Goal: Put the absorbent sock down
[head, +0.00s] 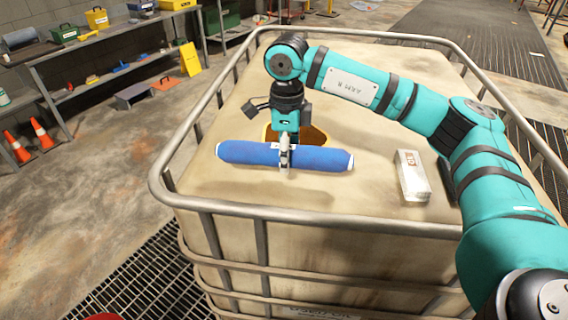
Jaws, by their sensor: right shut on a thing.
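The absorbent sock is a long blue roll (240,153) with pale ends, lying level across the picture in the head view. My right gripper (285,160) is shut on the middle of the sock from above, with its fingers around it. The sock is over the top of a caged beige tank (350,105). I cannot tell whether the sock touches the tank top. My left gripper is not in view.
A yellow container (314,136) sits behind my right gripper, partly hidden. A metal rail (300,219) rings the tank top. Shelves stand at the left, with traffic cones (42,134).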

